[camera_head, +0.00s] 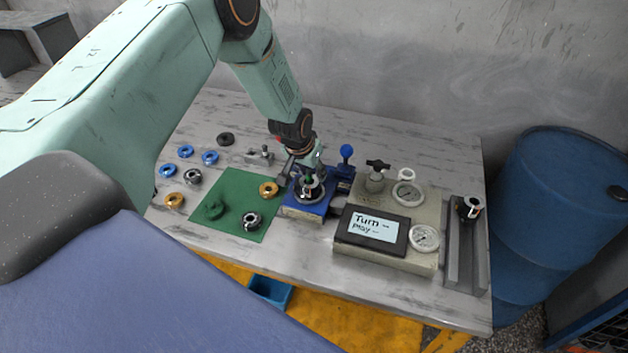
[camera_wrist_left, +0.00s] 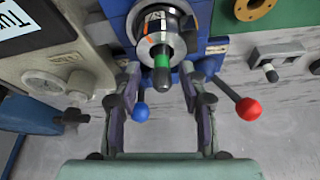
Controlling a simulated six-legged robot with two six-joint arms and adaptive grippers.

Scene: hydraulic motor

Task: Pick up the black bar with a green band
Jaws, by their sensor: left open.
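The black bar with a green band (camera_wrist_left: 162,77) points out of a metal ring-shaped part on the blue fixture (camera_wrist_left: 205,65) in the left wrist view. Its dark rounded tip and the green band show; its other end is hidden in the ring. In the head view a bit of green (camera_head: 309,180) shows at the same spot. My left gripper (camera_wrist_left: 160,72) is open, with one finger on each side of the bar and a visible gap to each. In the head view the gripper (camera_head: 307,176) is over the blue fixture (camera_head: 300,211). My right gripper is not in view.
A red-knobbed lever (camera_wrist_left: 248,108) and a blue knob (camera_wrist_left: 140,112) are close to my left fingers. A green mat (camera_head: 233,222) with rings lies left of the fixture. A gauge box (camera_head: 385,256) and a metal rail (camera_head: 466,270) stand to the right.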

